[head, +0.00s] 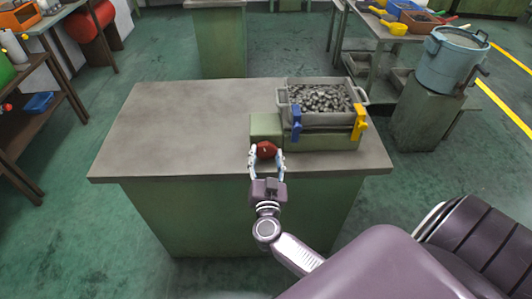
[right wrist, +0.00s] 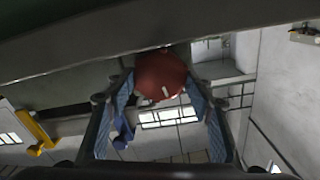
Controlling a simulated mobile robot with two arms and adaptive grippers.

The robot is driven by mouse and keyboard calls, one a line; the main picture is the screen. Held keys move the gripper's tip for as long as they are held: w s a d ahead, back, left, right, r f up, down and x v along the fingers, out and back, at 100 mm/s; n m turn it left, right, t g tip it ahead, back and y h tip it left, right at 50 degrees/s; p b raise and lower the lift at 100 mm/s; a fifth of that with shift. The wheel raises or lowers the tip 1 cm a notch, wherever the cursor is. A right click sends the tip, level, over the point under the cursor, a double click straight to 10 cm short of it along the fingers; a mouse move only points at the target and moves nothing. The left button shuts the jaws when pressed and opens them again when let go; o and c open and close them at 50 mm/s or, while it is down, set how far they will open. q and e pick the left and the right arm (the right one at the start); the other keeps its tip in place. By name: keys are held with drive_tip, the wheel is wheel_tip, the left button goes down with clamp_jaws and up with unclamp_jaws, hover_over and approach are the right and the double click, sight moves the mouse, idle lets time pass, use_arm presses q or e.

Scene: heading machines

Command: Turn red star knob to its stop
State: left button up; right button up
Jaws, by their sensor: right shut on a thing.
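The red star knob (head: 266,150) sits on the front of a green block (head: 266,127) at the left end of a green machine on the table. My right gripper (head: 266,156) is shut on the knob, one finger on each side of it. In the right wrist view the red knob (right wrist: 161,76) lies between the blue-padded fingers (right wrist: 163,100), with a small pale mark on its face. The fingers hide part of the knob's sides. My left gripper is not in view.
Right of the knob, a blue lever (head: 296,125) and a yellow lever (head: 359,122) hang on the machine's front. A grey tray (head: 281,97) of small metal parts sits on top. The left half of the table (head: 165,130) is clear.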

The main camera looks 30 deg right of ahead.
drive_tip(key=shift+m+p, duration=0.7)
drive_tip(key=shift+m, duration=1.6)
drive_tip(key=shift+f, duration=0.1)
drive_tip(key=o, duration=1.2)
drive_tip(key=shift+c, duration=0.2)
drive_tip(key=shift+s, duration=0.1)
drive_tip(key=v, duration=1.2)
drive_tip(key=shift+d, duration=0.1)
